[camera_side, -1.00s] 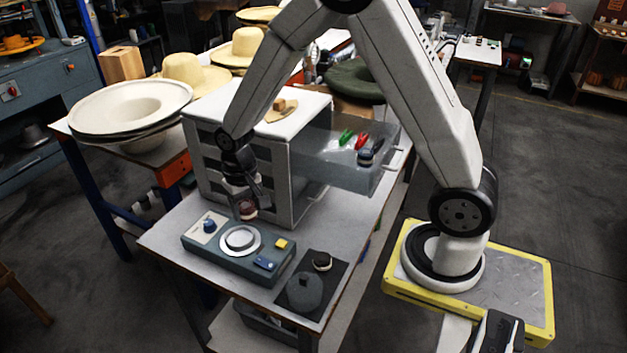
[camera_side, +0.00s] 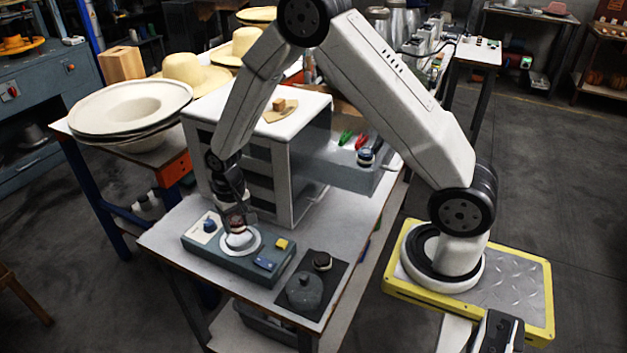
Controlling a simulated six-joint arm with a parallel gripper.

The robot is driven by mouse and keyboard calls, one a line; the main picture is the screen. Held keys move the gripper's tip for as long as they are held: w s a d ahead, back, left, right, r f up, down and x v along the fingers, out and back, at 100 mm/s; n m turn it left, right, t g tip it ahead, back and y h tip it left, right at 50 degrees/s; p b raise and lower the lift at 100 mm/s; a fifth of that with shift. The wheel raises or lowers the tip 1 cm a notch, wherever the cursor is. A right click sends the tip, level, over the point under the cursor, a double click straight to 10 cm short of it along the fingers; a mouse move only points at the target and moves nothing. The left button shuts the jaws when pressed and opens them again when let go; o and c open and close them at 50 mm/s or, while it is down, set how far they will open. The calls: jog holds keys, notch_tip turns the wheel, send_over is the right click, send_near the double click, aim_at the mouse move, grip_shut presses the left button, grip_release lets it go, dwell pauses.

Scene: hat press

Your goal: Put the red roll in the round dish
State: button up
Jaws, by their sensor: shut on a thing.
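My gripper (camera_side: 237,230) points down, shut on a small reddish roll (camera_side: 237,222), probably the red roll, which its fingers partly cover. The round dish (camera_side: 258,246) is the pale ring with a light centre on top of the blue-grey box. The roll and fingertips are over the dish, at its middle in this view. I cannot tell whether the roll touches the dish floor.
The blue-grey box has a blue knob (camera_side: 209,226), a yellow block (camera_side: 281,244) and a blue switch (camera_side: 266,264). A dark mat with a grey lidded pot (camera_side: 305,293) and a dark roll (camera_side: 322,261) lies to its right. A cabinet (camera_side: 312,165) with an open drawer stands behind.

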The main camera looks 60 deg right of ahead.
aim_at(238, 229)
jog(key=shift+f, duration=0.9)
jog(key=shift+f, duration=0.6)
jog(key=o, duration=1.3)
jog(key=shift+c, duration=0.2)
jog(key=shift+r, duration=0.15)
jog(key=shift+r, duration=6.5)
jog(key=shift+s, duration=0.15)
jog(key=s+r+n+t, duration=0.1)
jog(key=s+n, duration=0.3)
jog(key=s, duration=1.1)
jog(key=shift+a+n+t, duration=0.25)
jog(key=shift+n+t, duration=0.05)
jog(key=shift+t, duration=0.5)
